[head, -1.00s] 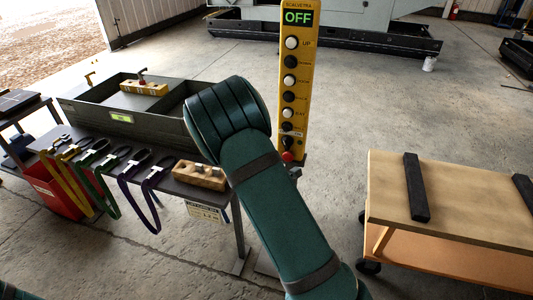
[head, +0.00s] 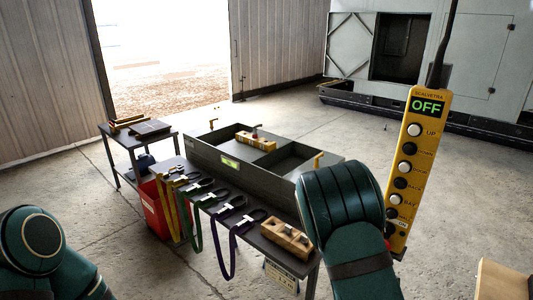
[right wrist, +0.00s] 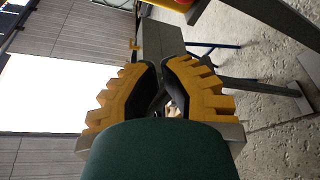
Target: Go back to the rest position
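My right arm (head: 345,215) rises from the bottom of the head view, a dark green forearm that hides its own gripper. In the right wrist view my right gripper (right wrist: 162,68) shows two yellow, notched fingers with dark inner faces, close together at the far ends. I see no object clearly held between them, and how far apart they stand is unclear. My left arm (head: 38,245) shows only as a dark green joint at the lower left of the head view. My left gripper is out of view.
A red bin (head: 154,208) and side table (head: 117,137) stand left. Floor beyond is clear.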

